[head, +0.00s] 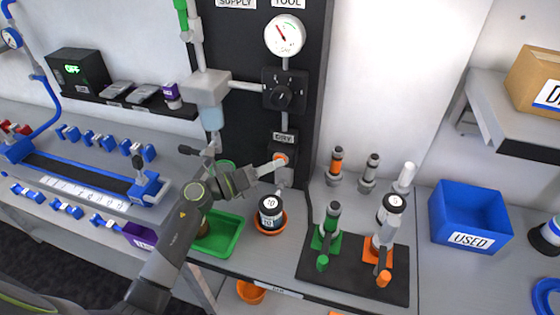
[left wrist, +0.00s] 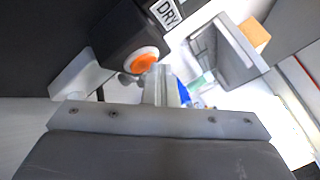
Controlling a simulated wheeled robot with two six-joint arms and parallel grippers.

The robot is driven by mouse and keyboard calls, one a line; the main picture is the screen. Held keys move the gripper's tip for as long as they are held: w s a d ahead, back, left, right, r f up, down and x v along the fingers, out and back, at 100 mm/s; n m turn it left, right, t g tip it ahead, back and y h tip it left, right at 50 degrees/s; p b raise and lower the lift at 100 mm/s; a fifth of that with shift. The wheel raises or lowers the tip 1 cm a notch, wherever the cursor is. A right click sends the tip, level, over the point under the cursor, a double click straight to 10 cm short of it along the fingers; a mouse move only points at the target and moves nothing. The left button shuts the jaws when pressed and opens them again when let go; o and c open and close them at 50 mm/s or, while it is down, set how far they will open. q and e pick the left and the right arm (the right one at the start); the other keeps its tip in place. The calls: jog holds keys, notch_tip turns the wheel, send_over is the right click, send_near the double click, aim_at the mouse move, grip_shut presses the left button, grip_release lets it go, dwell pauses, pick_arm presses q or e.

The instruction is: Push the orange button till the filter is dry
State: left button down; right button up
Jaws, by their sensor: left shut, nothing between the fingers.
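The orange button (head: 281,158) sits below the DRY label (head: 283,138) on the black panel. A grey filter-like unit (head: 207,88) with a bluish bowl (head: 212,118) hangs on the panel to the left. My right gripper is not in view.
A dial gauge (head: 285,35) and a black knob (head: 282,96) are above the button. A bottle in an orange dish (head: 270,222) and a green tray (head: 222,238) stand below my arm. A blue USED bin (head: 468,215) and a black tool mat (head: 345,278) are at right.

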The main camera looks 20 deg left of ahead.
pick_arm(q)
jog(key=s, duration=0.1)
jog(key=s+f, duration=0.1)
jog(key=s, duration=0.1)
jog(key=s+a+p, duration=0.1)
jog(key=s, duration=0.1)
jog(key=shift+f, duration=0.25)
jog(key=shift+s+d, duration=0.1)
jog(key=shift+s, duration=0.75)
dwell(0.5)
